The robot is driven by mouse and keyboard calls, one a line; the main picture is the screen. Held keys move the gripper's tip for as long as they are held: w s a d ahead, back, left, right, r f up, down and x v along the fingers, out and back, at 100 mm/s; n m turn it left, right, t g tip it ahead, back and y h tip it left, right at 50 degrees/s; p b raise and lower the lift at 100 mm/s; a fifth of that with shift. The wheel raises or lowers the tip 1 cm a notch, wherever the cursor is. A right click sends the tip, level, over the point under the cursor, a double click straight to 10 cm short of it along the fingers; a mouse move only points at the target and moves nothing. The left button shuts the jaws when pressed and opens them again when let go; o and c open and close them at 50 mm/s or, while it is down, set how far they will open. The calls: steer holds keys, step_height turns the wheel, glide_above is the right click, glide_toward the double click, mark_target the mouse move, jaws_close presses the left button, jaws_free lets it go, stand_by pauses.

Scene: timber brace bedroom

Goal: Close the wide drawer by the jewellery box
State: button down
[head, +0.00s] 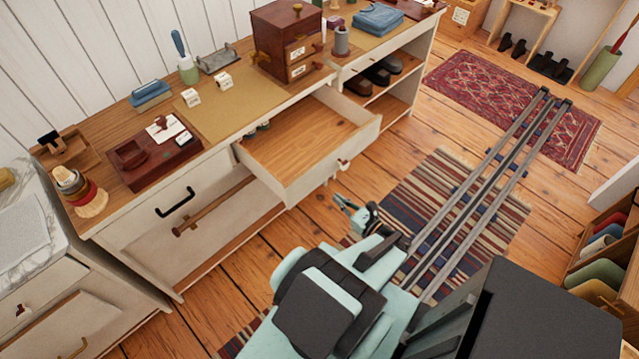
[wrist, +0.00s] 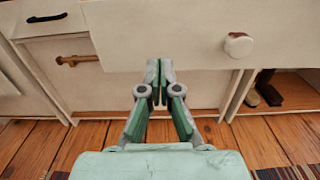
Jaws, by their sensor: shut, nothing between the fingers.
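The wide drawer (head: 300,150) stands pulled out from the white dresser, below the jewellery box. Its inside shows bare wood, with a few small dark items at the back left. Its white front carries a round pale knob (wrist: 238,44), seen upper right in the wrist view. The brown jewellery box (head: 287,42) stands on the dresser top. My gripper (wrist: 158,64) is shut and empty, with its fingertips low in front of the drawer front, left of the knob. In the head view my gripper (head: 345,203) is just in front of the drawer; whether it touches is unclear.
A closed drawer with a black handle (head: 175,202) lies left of the open one, above a wooden bar (head: 215,205). Open shelves with shoes (head: 375,75) are to the right. My rail crosses a striped rug (head: 465,215). Wooden floor (head: 225,305) lies in front of the dresser.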

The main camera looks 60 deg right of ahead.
mark_target(314, 179)
steer(key=w+p, duration=0.1)
steer(key=w, duration=0.2)
steer(key=w+d+p, duration=0.1)
steer(key=w, duration=0.3)
steer(key=shift+d, duration=0.2)
steer(key=shift+w+d+p, duration=0.2)
steer(key=shift+w+p, duration=0.25)
steer(key=shift+w, duration=0.55)
